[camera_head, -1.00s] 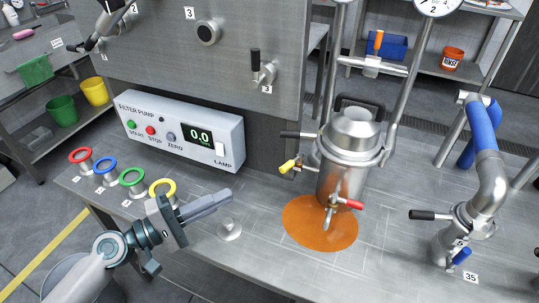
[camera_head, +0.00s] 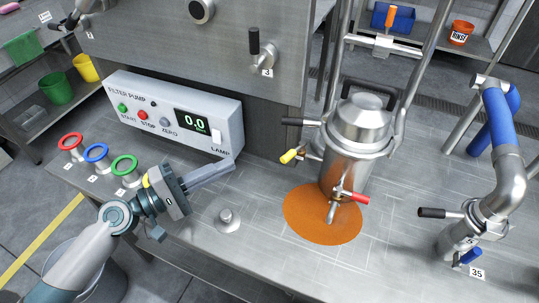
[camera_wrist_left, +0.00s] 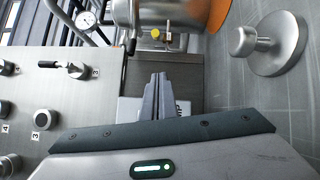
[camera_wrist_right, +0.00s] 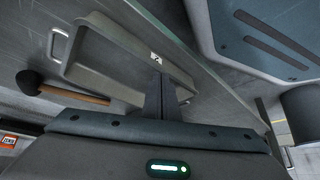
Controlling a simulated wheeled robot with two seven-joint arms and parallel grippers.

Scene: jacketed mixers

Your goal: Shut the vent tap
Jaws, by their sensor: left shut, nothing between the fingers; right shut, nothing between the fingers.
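A steel jacketed vessel (camera_head: 352,140) stands on an orange round mat (camera_head: 300,222) on the bench. It carries a yellow-handled tap (camera_head: 290,156) on its left side, a red-handled tap (camera_head: 355,197) low in front and a black handle (camera_head: 300,122) higher up. I cannot tell which of these is the vent tap. My left gripper (camera_head: 230,167) is shut and empty, left of the vessel and apart from it, by the filter pump box's right end. In the left wrist view the yellow tap (camera_wrist_left: 155,34) shows beyond the fingertips. My right gripper (camera_wrist_right: 161,82) is shut and empty, seen only in its wrist view.
The filter pump box (camera_head: 150,100) stands behind coloured ring valves (camera_head: 96,153). A small steel knob (camera_head: 227,218) is on the bench between gripper and mat. A blue-sleeved pipe with a black-handled valve (camera_head: 437,213) stands right. The right wrist view shows a grey tray (camera_wrist_right: 110,60) and a mallet (camera_wrist_right: 65,93).

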